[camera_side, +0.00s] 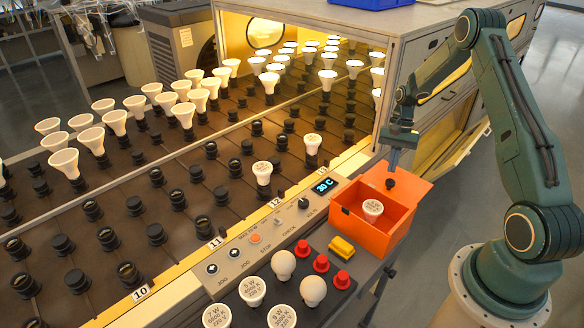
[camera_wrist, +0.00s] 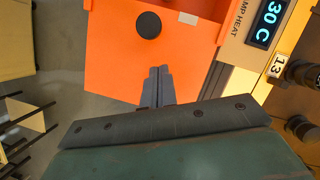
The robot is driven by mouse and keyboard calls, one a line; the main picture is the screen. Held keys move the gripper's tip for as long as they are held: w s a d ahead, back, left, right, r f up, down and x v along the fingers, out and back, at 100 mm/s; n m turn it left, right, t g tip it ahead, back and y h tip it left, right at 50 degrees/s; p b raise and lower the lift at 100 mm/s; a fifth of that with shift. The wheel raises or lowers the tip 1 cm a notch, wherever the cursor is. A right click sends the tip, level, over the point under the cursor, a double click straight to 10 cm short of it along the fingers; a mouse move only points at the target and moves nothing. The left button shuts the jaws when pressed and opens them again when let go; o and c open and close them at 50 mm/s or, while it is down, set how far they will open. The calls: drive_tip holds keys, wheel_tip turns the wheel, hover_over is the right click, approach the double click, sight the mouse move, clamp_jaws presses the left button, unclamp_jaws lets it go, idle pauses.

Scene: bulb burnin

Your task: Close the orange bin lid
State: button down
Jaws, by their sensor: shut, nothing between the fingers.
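The orange bin (camera_side: 363,232) stands at the right end of the control panel, and its inside shows. Its orange lid (camera_side: 408,187) is open, raised at the bin's back side, with a dark round knob (camera_side: 390,184) on it. A white bulb (camera_side: 373,207) lies in the bin. My gripper (camera_side: 393,169) is shut and empty, pointing down at the lid's upper edge, just above the knob. In the wrist view the shut fingertips (camera_wrist: 159,69) overlap the orange lid (camera_wrist: 115,62), with the dark knob (camera_wrist: 148,25) beyond them. I cannot tell whether they touch the lid.
The control panel (camera_side: 270,232) with its display (camera_side: 324,185) adjoins the bin. A yellow block (camera_side: 341,247), red caps (camera_side: 321,263) and several bulbs (camera_side: 283,265) lie in front. Socket rows with bulbs fill the left.

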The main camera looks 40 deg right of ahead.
drive_tip(key=shift+s+a+f, duration=0.1)
drive_tip(key=shift+s+a, duration=0.2)
drive_tip(key=shift+a, duration=0.3)
drive_tip(key=shift+s+a, duration=0.3)
drive_tip(key=shift+a, duration=0.25)
drive_tip(key=a, duration=1.3)
drive_tip(key=shift+a, duration=0.15)
